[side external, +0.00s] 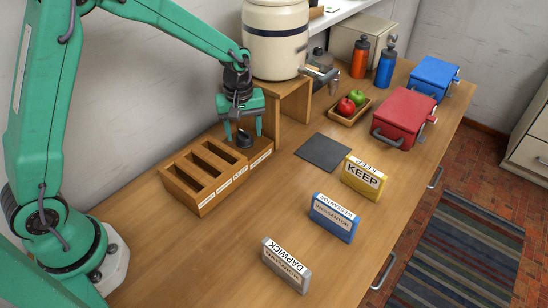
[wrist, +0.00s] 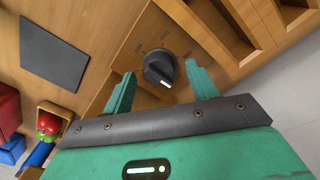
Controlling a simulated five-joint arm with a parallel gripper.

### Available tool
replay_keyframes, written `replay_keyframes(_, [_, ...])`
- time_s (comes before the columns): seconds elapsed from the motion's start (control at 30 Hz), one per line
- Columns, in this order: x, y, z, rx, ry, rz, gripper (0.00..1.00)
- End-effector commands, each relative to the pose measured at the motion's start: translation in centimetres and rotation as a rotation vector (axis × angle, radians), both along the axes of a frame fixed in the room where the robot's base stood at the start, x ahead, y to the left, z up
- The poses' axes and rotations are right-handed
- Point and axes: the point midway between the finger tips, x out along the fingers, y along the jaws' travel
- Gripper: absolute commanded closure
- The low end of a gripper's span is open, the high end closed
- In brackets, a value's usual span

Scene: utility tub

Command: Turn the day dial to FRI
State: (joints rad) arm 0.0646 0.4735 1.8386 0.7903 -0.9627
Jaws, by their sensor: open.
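The day dial is a round black knob (wrist: 158,68) on a wooden panel, with a white mark at its lower right edge in the wrist view. Small markings around it are too faint to read. In the side view the dial (side external: 243,139) sits on top of the right end of the wooden organizer (side external: 206,207). My gripper (side external: 243,131) is open, pointing down over the dial, with one finger on each side of the knob. The fingers (wrist: 159,74) look apart from the knob in the wrist view. I cannot tell which day the mark points at.
A wooden stand (side external: 291,98) with a cream crock (side external: 276,40) stands close behind my gripper. The front left table is clear.

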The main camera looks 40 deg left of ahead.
Motion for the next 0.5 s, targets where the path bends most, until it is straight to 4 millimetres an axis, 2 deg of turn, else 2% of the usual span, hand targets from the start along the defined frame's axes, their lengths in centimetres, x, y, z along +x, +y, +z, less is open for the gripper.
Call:
replay_keyframes(0.17, [0.02, -0.04, -0.83, 0.000, 0.000, 0.000, 0.42])
replay_keyframes(0.43, [0.03, -0.04, -0.89, 0.000, -0.001, 0.000, 0.42])
replay_keyframes(0.5, [0.04, -0.03, -0.88, 0.000, -0.001, 0.000, 0.56])
